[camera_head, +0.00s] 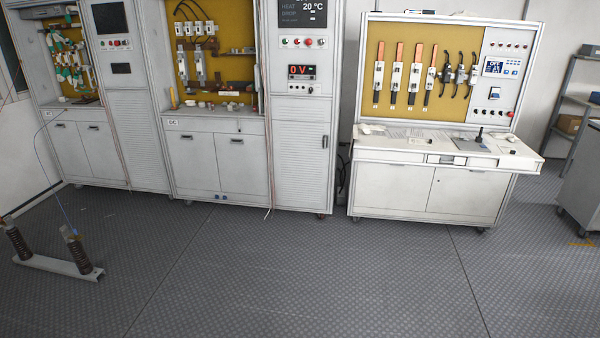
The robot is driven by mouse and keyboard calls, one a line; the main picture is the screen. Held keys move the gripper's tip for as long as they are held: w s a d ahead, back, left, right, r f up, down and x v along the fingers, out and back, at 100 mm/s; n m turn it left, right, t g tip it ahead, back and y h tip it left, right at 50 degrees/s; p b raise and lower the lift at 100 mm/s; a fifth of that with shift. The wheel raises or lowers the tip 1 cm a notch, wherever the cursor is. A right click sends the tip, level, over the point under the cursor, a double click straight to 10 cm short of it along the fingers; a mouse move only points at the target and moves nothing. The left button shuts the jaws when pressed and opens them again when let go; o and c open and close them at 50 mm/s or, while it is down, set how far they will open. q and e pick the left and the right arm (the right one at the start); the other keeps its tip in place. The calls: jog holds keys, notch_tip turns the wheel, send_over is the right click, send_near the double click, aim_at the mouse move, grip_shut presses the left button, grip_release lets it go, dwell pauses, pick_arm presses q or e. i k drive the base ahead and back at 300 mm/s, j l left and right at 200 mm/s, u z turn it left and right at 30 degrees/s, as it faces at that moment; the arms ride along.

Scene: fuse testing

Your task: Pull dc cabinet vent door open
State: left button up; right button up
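The DC cabinet (217,126) stands left of centre at the back, with a small "DC" label on its ledge. Its vent door (299,160) is the tall louvered white panel on the cabinet's right side, below the red "0 V" display (302,72). The vent door looks shut. A small dark handle (325,142) sits near its right edge. Neither of my grippers shows in the head view.
The AC cabinet (75,112) adjoins on the left. A white test bench (430,185) stands to the right, past a narrow gap. A stand with two coils (50,265) is on the floor at left. A grey cart (580,178) is at far right. The middle floor is clear.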

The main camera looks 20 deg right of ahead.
aim_at(301, 149)
jog(key=i+l+z, duration=0.25)
jog(key=i, duration=0.2)
jog(key=i+z, duration=0.2)
jog(key=i, duration=0.2)
jog(key=i+l, duration=0.15)
jog(key=i, duration=0.6)
jog(key=i+l, duration=0.15)
jog(key=i, duration=0.6)
jog(key=i+l, duration=0.15)
jog(key=i, duration=0.6)
jog(key=i+l+u, duration=0.25)
jog(key=i, duration=0.25)
jog(key=i+l+u, duration=0.25)
jog(key=i, duration=0.25)
